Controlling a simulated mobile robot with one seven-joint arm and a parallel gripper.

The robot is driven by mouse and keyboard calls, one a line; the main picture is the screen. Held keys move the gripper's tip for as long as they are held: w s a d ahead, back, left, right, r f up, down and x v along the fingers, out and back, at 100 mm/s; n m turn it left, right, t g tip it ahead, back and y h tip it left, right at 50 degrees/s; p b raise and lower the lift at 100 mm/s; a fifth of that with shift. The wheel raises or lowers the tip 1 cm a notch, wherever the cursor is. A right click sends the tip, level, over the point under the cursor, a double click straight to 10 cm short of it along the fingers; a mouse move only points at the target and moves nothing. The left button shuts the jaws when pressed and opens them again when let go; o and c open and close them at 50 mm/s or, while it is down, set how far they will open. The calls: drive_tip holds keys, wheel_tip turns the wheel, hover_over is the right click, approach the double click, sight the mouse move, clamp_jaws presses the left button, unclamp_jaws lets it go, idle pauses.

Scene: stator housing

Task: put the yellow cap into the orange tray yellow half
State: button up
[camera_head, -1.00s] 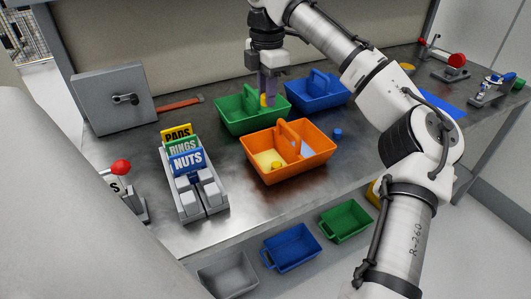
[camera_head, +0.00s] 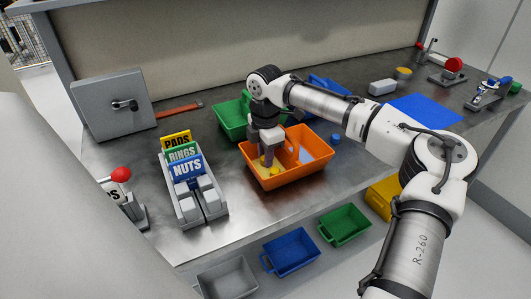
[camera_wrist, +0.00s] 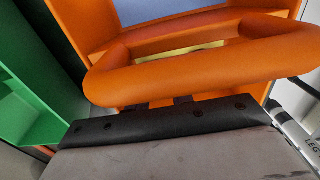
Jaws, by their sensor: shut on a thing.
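The orange tray (camera_head: 318,168) stands on the bench, with a yellow half at left and a blue half at right, split by a handle. My gripper (camera_head: 267,160) points down into the yellow half, left of the handle. It is shut on the yellow cap (camera_head: 263,159), of which only a little shows between the fingers. In the wrist view the tray's handle (camera_wrist: 210,55) crosses close in front of my gripper (camera_wrist: 160,103); the cap is hidden there.
A green tray (camera_head: 228,122) and a blue tray (camera_head: 330,84) stand behind the orange one. A rack with NUTS, RINGS and PADS signs (camera_head: 187,165) is at left. A small blue cap (camera_head: 336,138) lies right of the orange tray. The front bench edge is clear.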

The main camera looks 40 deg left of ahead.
drive_tip(key=o, duration=0.7)
drive_tip(key=shift+f, duration=0.1)
drive_tip(key=shift+c, duration=0.2)
